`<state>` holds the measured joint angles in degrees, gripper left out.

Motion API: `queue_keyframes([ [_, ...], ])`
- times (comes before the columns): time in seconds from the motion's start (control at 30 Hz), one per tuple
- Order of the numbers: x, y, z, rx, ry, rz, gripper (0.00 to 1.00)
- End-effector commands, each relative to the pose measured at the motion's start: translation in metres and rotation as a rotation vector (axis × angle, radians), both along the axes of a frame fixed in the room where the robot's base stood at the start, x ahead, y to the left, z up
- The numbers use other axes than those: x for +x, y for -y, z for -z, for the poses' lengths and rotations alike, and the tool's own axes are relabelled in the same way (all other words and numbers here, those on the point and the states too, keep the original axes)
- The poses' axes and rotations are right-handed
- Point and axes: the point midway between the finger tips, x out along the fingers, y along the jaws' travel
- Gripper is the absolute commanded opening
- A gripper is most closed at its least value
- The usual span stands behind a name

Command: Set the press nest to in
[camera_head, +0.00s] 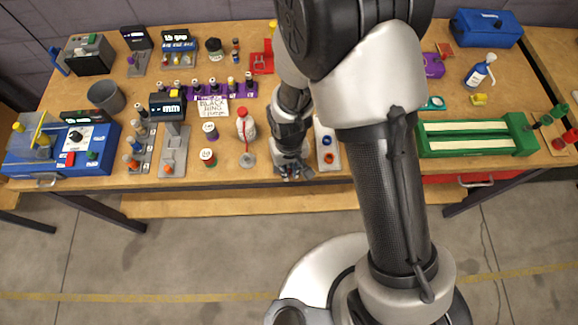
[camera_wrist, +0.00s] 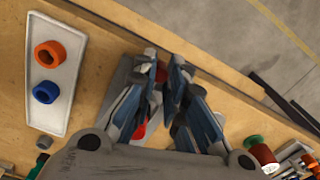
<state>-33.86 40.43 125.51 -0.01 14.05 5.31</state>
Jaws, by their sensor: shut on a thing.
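My gripper (camera_head: 292,172) is low at the front edge of the bench, left of the white tray. In the wrist view my gripper (camera_wrist: 164,62) has its fingers closed around a small red knob (camera_wrist: 161,72). A grey base (camera_wrist: 119,73) shows beside and under the fingers, and more red shows behind them. This seems to be the press with its nest, but the fingers and wrist hide most of it. I cannot tell the nest's position.
The white tray (camera_head: 318,134) with an orange and a blue ring lies close by; it also shows in the wrist view (camera_wrist: 62,112). A green track unit (camera_head: 470,139) is at right.

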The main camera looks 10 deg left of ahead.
Motion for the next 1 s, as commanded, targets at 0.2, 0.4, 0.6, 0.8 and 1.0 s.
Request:
queue_keyframes([
  [0.2, 0.006, -0.002, 0.0, 0.001, 0.002, 0.001, 0.0],
  [0.4, 0.037, -0.009, 0.0, 0.001, 0.003, 0.002, 0.0],
  [0.6, 0.043, -0.011, 0.0, 0.0, 0.001, -0.001, 0.0],
  [0.8, 0.043, -0.011, 0.0, 0.0, 0.001, -0.001, 0.14],
  [1.0, 0.043, -0.01, 0.0, 0.0, 0.001, 0.0, 0.28],
])
